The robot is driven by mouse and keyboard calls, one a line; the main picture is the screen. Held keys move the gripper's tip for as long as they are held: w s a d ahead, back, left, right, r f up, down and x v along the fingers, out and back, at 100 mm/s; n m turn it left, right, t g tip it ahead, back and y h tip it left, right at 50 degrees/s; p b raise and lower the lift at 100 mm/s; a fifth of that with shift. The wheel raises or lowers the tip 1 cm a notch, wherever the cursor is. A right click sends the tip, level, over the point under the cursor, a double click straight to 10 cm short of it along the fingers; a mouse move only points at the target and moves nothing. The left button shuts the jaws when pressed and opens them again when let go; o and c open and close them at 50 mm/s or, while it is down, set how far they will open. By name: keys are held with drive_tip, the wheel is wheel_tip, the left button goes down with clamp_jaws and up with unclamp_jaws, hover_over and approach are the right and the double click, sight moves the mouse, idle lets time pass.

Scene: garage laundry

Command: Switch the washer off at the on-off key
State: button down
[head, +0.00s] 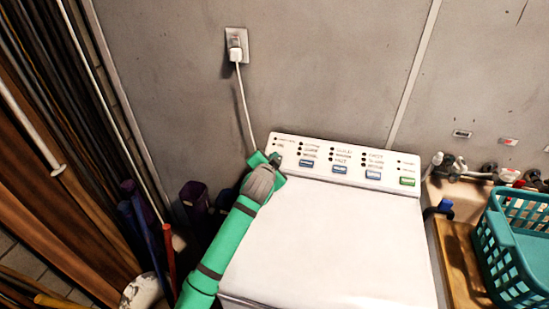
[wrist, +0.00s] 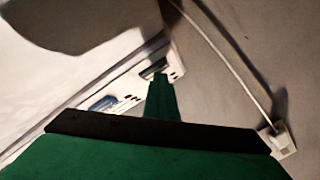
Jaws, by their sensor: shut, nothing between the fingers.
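The white washer (head: 325,240) stands against the wall. Its control panel (head: 290,142) runs along the back of the top. Three blue keys, including one (head: 307,163) at left and one (head: 373,175) farther right, and a green key (head: 407,181) at the right end show on it. The labels are too blurred to tell which is the on-off key. My gripper (head: 275,160) is shut and empty at the panel's left end. In the wrist view its fingertips (wrist: 159,80) overlap a dark key area (wrist: 150,72), partly hidden; contact cannot be told. A blue key (wrist: 103,103) shows beside them.
A plugged-in cord (head: 241,90) hangs from the wall outlet (head: 236,42) behind the panel's left end. Taps (head: 455,170) and a teal basket (head: 510,250) are to the right. Poles and rolled items (head: 150,235) crowd the left. The washer's top is clear.

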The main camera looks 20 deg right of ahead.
drive_tip(key=shift+s+a+r, duration=0.15)
drive_tip(key=shift+a+r, duration=0.05)
drive_tip(key=shift+r, duration=0.6)
drive_tip(key=r, duration=0.1)
drive_tip(key=s+r, duration=0.1)
drive_tip(key=r, duration=0.1)
drive_tip(key=a+r, duration=0.1)
drive_tip(key=shift+s+r, duration=0.3)
idle(0.8)
